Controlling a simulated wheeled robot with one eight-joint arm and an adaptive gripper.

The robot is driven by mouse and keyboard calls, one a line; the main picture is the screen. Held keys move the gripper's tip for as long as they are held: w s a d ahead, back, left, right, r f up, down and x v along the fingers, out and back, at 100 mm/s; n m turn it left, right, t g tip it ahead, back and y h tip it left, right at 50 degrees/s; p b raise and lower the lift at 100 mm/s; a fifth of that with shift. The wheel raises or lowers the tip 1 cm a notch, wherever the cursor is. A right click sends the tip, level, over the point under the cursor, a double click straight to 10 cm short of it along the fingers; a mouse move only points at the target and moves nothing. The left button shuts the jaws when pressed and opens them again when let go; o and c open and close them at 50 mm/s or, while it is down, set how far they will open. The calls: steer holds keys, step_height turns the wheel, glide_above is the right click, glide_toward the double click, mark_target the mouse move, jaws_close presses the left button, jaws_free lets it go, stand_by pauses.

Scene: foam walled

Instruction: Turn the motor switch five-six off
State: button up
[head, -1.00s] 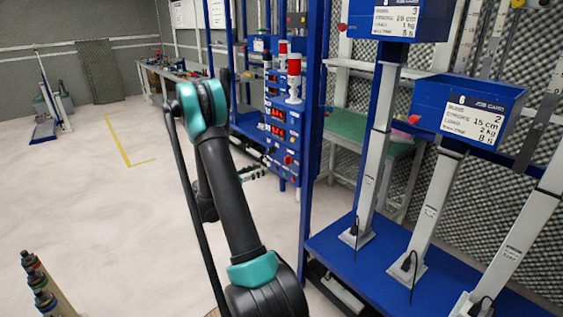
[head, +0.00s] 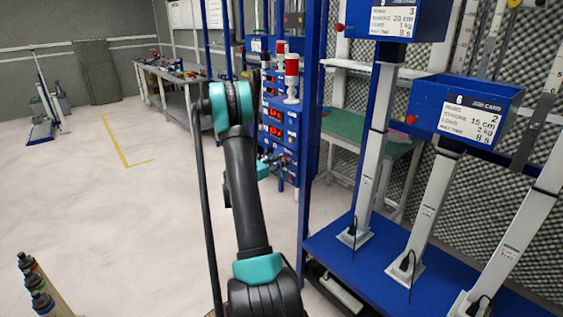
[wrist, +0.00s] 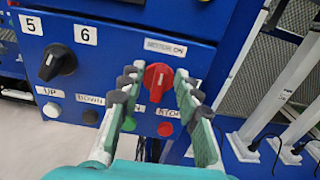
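In the wrist view a red rotary switch (wrist: 158,76) with a pale pointer line sits on a blue control panel (wrist: 112,62). A small label (wrist: 165,47) above it is too small to read surely. The labels "5" (wrist: 30,24) and "6" (wrist: 86,34) are on the same panel to its left. My gripper (wrist: 157,88) is open, with one finger to each side of the red switch; I cannot tell whether either touches it. In the head view my gripper is partly hidden by my arm, close to the blue control tower (head: 291,150).
A black knob (wrist: 57,62) is left of the red switch. Below are UP and DOWN buttons, a green button (wrist: 129,123) and a red button (wrist: 165,129). A blue rack with actuators (head: 425,215) stands right of my arm. The floor (head: 110,210) at left is mostly clear.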

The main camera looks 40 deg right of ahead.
steer(key=shift+c, duration=0.4)
jaws_close()
steer(key=shift+m, duration=0.3)
steer(key=m, duration=1.1)
steer(key=s+f+m, duration=0.1)
steer(key=m, duration=0.5)
steer(key=shift+s+m, duration=0.1)
steer(key=shift+m, duration=0.2)
